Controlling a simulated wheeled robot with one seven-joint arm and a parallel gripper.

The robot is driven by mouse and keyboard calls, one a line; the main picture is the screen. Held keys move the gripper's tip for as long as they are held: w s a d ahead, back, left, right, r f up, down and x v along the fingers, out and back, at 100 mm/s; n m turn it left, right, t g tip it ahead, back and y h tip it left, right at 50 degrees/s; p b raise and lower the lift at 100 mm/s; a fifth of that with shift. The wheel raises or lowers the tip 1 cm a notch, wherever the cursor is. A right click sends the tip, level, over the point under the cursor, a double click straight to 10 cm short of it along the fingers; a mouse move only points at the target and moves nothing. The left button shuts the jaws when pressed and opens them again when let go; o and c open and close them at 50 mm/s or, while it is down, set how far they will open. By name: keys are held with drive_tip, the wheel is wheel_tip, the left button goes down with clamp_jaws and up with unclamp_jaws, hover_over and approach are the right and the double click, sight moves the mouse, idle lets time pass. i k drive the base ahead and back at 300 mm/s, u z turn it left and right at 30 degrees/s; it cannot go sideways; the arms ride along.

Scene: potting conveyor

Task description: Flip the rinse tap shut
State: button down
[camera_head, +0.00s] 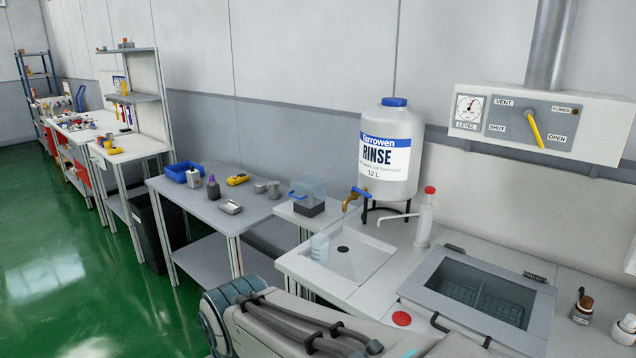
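The rinse tap (350,203) is brass-coloured and sits at the lower left of the white rinse tank (392,148), which has a blue cap and the label "RINSE 12 L". Its blue lever (360,191) shows at the top of the tap. I cannot tell from this view whether the tap is open, and no water stream is clear. The tank stands on a dark stand above the white sink (372,262). A clear beaker (320,247) stands at the left side of the sink, below the tap. My gripper is out of view; only my arm shows, low in the middle.
A white pump bottle (425,218) with a red top stands right of the tank. A lidded basin (474,290) is sunk in the bench at right. A clear box (308,196) stands left of the tap. A vent panel (530,122) hangs on the wall.

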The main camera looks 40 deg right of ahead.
sight(354, 188)
drive_tip(key=z, duration=0.55)
drive_tip(key=i, duration=0.65)
drive_tip(key=z, duration=0.75)
